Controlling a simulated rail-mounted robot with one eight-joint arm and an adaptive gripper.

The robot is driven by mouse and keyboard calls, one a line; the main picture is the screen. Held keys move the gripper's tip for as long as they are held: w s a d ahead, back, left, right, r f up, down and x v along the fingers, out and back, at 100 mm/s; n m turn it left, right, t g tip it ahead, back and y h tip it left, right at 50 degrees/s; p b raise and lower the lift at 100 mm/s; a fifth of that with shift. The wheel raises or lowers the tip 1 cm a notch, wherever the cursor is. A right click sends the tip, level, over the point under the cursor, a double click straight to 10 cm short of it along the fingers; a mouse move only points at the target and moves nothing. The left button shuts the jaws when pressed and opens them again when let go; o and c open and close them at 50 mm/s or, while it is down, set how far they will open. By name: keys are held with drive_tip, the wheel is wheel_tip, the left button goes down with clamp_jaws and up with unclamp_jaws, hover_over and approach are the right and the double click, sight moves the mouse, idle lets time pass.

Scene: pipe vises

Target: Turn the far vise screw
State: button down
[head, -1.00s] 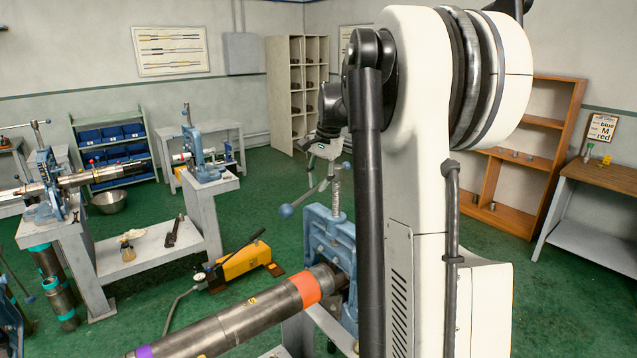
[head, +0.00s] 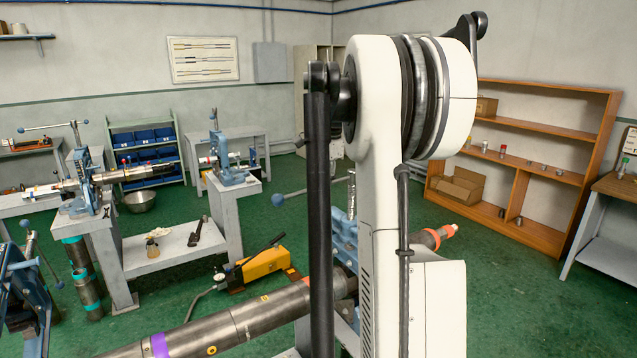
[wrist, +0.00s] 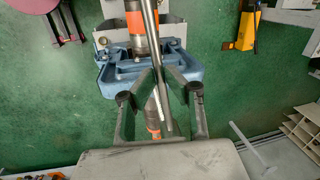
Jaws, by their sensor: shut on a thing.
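The blue vise (head: 345,235) stands behind my arm in the head view, mostly hidden. Its handle bar, with a blue ball end (head: 277,200), sticks out left of the arm. A thick grey pipe (head: 240,322) with a purple and an orange band runs into this vise. In the wrist view the vise body (wrist: 115,77) lies below my gripper (wrist: 165,76). The fingers close on the grey vise screw bar (wrist: 150,30), which passes between them. The exact contact is hard to see. My gripper is hidden in the head view.
A yellow pump (head: 262,264) lies on the floor left of the vise. Other benches carry blue vises (head: 90,180). Another blue vise (head: 20,290) is at the lower left edge. Wooden shelves (head: 540,150) stand at the right. Green floor between is open.

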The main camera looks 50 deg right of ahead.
drive_tip(key=c, duration=1.8)
unclamp_jaws()
drive_tip(key=shift+o, duration=0.2)
wheel_tip(320, 180, up, 12)
drive_tip(key=s, duration=0.2)
drive_tip(key=shift+s+a, duration=0.15)
drive_tip(key=shift+a, duration=0.1)
drive_tip(key=a+f+n+t+b, duration=0.1)
drive_tip(key=a+f+n+b, duration=0.3)
drive_tip(key=a, duration=1.1)
drive_tip(key=a+f+n+t+b, duration=0.15)
drive_tip(key=a+f+n, duration=0.45)
drive_tip(key=a, duration=0.9)
drive_tip(key=s+a+f+n+t+b, duration=0.1)
drive_tip(key=s+a+f+n+b, duration=0.2)
drive_tip(key=a+f, duration=0.7)
drive_tip(key=s+a+f+n+t+b, duration=0.1)
drive_tip(key=s+a+f+n+b, duration=0.1)
drive_tip(key=s+a+f+n, duration=0.5)
drive_tip(key=s+a+f, duration=0.4)
drive_tip(key=s, duration=0.1)
drive_tip(key=shift+a+n+b, duration=0.3)
drive_tip(key=shift+a+b, duration=0.1)
